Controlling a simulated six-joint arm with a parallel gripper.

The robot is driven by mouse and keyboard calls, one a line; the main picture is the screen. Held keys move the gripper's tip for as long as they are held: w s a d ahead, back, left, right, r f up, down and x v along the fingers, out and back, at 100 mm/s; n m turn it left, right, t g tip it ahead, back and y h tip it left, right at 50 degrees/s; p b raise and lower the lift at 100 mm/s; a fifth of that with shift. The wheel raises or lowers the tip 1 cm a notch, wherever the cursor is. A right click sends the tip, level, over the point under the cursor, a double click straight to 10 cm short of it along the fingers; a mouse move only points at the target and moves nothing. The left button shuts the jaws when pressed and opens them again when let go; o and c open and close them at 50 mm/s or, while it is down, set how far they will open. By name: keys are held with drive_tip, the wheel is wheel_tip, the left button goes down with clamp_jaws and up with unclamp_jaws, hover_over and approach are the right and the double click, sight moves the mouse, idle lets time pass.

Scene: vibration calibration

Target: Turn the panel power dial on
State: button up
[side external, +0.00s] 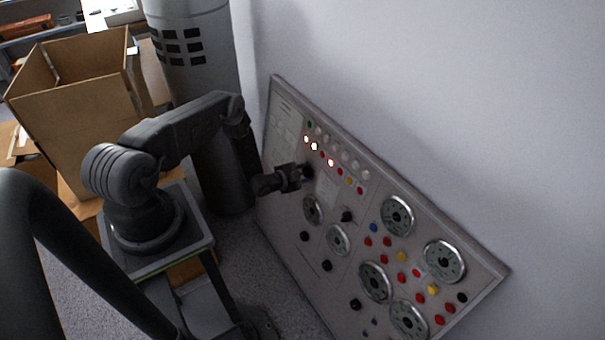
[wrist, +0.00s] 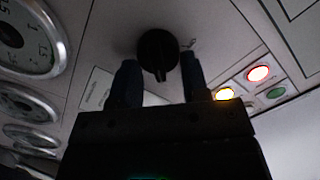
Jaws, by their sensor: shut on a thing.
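The panel (side external: 345,290) is a grey board leaning against the wall, with gauges, knobs and lights. My gripper (side external: 301,175) is at its upper left part, just below the row of lit lights. In the wrist view, a round black dial (wrist: 158,50) with a pointer ridge sits between the two fingertips of my gripper (wrist: 161,70). The fingers are shut on this dial, one on each side. The pointer ridge points toward the gripper body in the wrist view. In the side view the dial is mostly hidden by the gripper.
Lit red (wrist: 258,73) and yellow (wrist: 225,93) lights are right of the dial; a green light (wrist: 276,92) looks dimmer. Several gauges (wrist: 27,40) are at left. An open cardboard box (side external: 85,110) and a grey cylinder (side external: 190,50) stand behind my arm.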

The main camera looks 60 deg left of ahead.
idle(0.4)
drive_tip(key=o, duration=0.9)
drive_tip(key=shift+c, duration=0.2)
drive_tip(key=v, duration=1.4)
drive_tip(key=shift+w, duration=0.1)
